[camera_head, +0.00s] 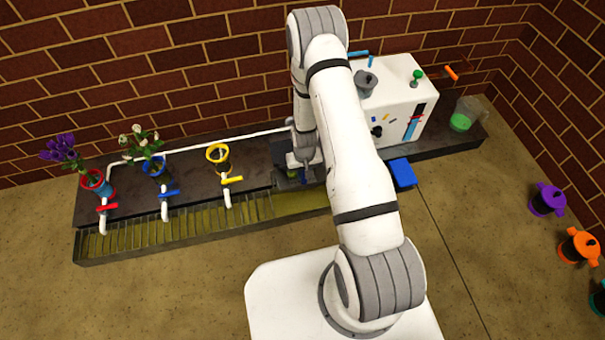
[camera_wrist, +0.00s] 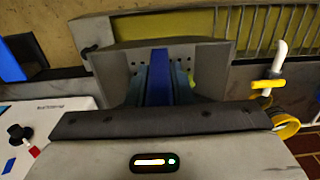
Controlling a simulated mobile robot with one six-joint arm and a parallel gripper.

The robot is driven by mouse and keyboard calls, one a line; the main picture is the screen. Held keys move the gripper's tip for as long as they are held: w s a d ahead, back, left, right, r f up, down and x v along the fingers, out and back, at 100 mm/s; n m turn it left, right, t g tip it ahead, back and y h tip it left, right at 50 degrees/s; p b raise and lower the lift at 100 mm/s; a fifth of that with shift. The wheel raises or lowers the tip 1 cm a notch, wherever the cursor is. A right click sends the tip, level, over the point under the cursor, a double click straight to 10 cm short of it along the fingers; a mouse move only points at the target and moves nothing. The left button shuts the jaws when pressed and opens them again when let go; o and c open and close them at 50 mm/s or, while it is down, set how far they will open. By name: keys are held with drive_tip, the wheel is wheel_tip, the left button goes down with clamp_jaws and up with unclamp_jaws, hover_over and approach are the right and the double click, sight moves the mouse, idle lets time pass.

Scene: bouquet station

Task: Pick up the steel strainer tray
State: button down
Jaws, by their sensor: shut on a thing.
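The steel strainer tray (camera_wrist: 212,62) is grey, with small holes in its wall. It fills the middle of the wrist view, just beyond my gripper (camera_wrist: 160,82). My dark fingers are shut on a blue upright piece at the tray's middle, which looks like its handle. In the head view the tray (camera_head: 283,181) shows only in part at the front of the counter, beneath my gripper (camera_head: 304,172); my arm hides the rest. I cannot tell whether the tray rests on the counter or hangs just above it.
A grated trough (camera_head: 150,234) runs along the counter front. Red (camera_head: 97,183), blue (camera_head: 155,168) and yellow (camera_head: 218,157) vases stand to the left behind taps. A white machine (camera_head: 395,95) and a jug of green liquid (camera_head: 462,118) stand right. A blue block (camera_head: 403,173) juts out nearby.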

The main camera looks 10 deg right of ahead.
drive_tip(key=shift+r+p, duration=1.55)
drive_tip(key=shift+r, duration=1.25)
drive_tip(key=shift+f, duration=0.1)
